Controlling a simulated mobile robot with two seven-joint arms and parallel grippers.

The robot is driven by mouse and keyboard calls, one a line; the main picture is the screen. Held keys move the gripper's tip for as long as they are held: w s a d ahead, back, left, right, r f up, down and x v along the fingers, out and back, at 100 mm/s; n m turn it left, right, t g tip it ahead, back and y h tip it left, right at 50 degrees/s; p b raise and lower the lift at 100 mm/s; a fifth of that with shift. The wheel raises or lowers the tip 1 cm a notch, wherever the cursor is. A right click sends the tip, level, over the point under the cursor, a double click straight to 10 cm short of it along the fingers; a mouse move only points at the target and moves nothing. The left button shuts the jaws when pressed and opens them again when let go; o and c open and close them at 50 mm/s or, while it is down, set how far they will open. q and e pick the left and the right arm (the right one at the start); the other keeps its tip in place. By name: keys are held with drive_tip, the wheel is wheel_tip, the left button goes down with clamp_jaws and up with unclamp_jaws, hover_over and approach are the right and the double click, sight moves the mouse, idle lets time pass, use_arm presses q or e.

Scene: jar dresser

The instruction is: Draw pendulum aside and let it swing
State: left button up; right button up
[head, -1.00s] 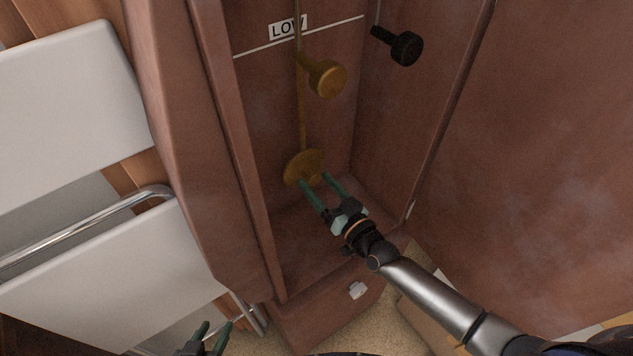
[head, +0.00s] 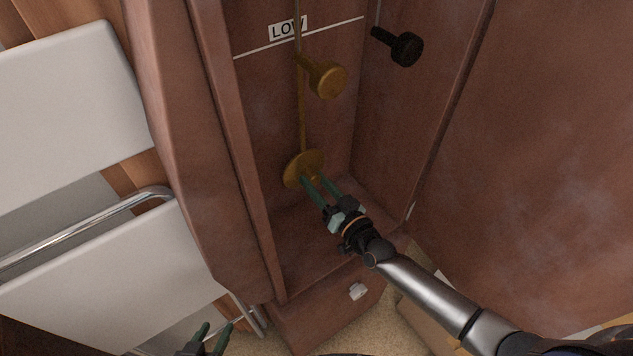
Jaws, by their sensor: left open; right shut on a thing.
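The pendulum is a thin brass rod (head: 302,118) with a round brass bob (head: 296,166) at its lower end, hanging inside the tall brown clock case. My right gripper (head: 311,180) reaches in from the lower right and is shut on the pendulum at the bob; the fingertips cover part of the bob's lower right side. The rod hangs close to vertical in the head view. My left gripper (head: 216,334) is open and empty at the bottom edge, outside the case, with only its fingertips clearly visible.
A "LOW" label (head: 287,27) and white line mark the back panel. The case's side walls are close around my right gripper. A white chair (head: 110,255) stands left.

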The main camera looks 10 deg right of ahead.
clamp_jaws()
use_arm(q)
drive_tip(key=shift+w+r, duration=0.1)
idle(0.4)
